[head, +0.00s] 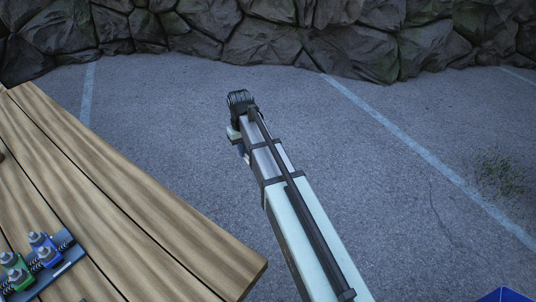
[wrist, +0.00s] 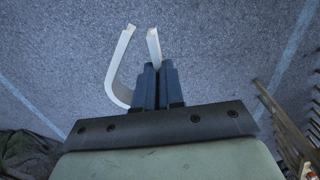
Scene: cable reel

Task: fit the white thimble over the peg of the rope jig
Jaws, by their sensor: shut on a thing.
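The white thimble (wrist: 153,46) is a bent, U-like strip in the wrist view. One end stands up between my fingertips, and its curved side bows out to the left. My gripper (wrist: 157,68) has its dark fingers shut on it. The thimble is held over grey pavement, clear of the table. In the head view my arm reaches out to the right of the table, and I cannot make out the fingers or thimble there. I cannot make out the peg of the rope jig in either view.
A wooden table (head: 135,215) fills the left of the head view; its slatted edge shows at right in the wrist view. Blue and green clamps on a blue plate (head: 65,268) sit at lower left. A blue thing (head: 503,296) shows at bottom right. A stone wall (head: 290,35) stands behind.

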